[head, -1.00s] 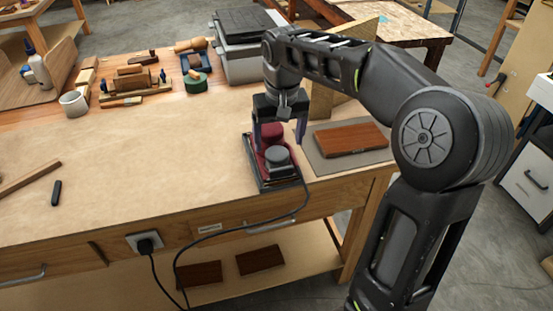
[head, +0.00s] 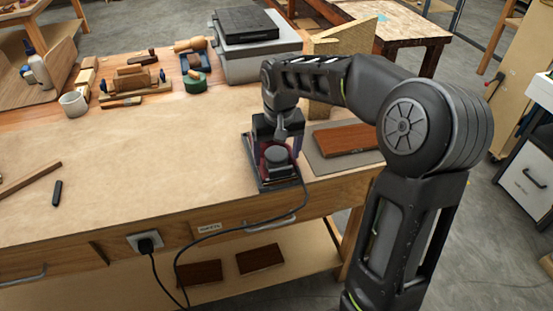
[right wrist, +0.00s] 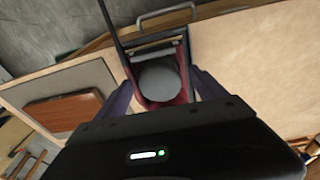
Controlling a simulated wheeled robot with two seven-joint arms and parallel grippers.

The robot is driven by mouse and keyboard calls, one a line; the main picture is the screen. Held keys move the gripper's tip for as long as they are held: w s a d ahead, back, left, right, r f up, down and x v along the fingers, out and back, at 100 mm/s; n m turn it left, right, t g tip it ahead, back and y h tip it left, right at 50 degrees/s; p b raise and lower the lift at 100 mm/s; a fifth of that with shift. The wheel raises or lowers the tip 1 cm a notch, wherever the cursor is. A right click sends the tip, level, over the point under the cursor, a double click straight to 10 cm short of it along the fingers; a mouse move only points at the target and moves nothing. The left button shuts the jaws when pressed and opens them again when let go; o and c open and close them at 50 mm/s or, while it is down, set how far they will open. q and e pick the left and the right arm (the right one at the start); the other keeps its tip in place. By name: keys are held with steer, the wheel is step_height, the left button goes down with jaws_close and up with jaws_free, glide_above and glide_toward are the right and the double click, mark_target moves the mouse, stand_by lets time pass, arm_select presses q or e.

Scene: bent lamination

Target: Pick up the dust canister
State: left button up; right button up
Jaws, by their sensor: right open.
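The dust canister (head: 277,154) appears as a dark grey round-topped cylinder on the red sander (head: 263,166), which stands on a dark base near the bench's front edge. My right gripper (head: 277,144) is lowered over the sander, its fingers around the canister area. In the right wrist view the canister's round grey top (right wrist: 159,81) lies between the two open fingers (right wrist: 162,92), with a visible gap to each. The lower part of the canister is hidden. My left gripper is out of view.
A reddish-brown board (head: 347,139) lies on a grey mat right of the sander. A black cable (head: 245,226) runs from the sander to a front socket (head: 146,243). The bench middle is clear.

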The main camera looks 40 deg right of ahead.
steer(key=shift+c, duration=0.2)
steer(key=c, duration=1.7)
